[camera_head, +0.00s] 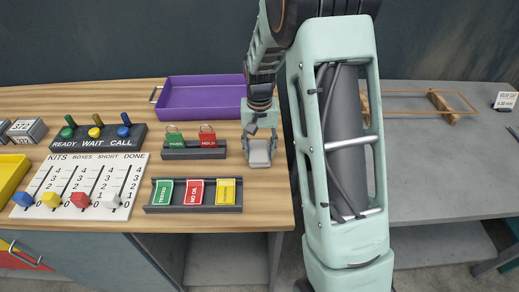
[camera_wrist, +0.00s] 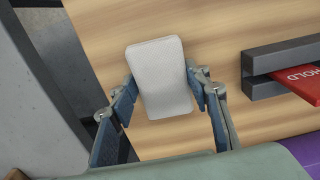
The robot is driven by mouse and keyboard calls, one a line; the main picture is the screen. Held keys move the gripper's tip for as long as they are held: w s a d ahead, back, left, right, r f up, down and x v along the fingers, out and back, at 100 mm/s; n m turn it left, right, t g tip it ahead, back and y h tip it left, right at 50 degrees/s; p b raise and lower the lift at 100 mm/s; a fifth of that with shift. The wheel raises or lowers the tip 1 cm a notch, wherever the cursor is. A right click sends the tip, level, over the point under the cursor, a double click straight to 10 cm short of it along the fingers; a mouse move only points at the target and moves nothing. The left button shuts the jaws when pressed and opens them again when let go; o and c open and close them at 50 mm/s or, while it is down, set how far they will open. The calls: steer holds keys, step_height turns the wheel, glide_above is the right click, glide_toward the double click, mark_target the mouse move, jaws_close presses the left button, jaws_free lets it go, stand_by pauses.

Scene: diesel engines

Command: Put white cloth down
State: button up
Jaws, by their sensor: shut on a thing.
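The white cloth (camera_wrist: 160,72) is a small pale rounded block between the two fingers of my gripper (camera_wrist: 158,95) in the wrist view. In the head view the cloth (camera_head: 260,152) hangs under my gripper (camera_head: 259,137), near the right end of the wooden bench (camera_head: 268,205). My gripper is shut on it. I cannot tell whether the cloth's underside touches the bench top.
A rack with padlocked green and red tags (camera_head: 193,148) stands just left of my gripper. A tag tray (camera_head: 194,207) lies nearer the front, and a purple tray (camera_head: 203,112) behind. Bare wood surrounds the cloth. A gap separates the grey table (camera_head: 440,170) at right.

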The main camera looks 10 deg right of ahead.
mark_target(260, 150)
steer(key=shift+f, duration=0.1)
steer(key=shift+f, duration=0.15)
steer(key=o, duration=1.2)
steer(key=shift+o, duration=0.2)
step_height(260, 150, up, 13)
steer(key=shift+f, duration=0.2)
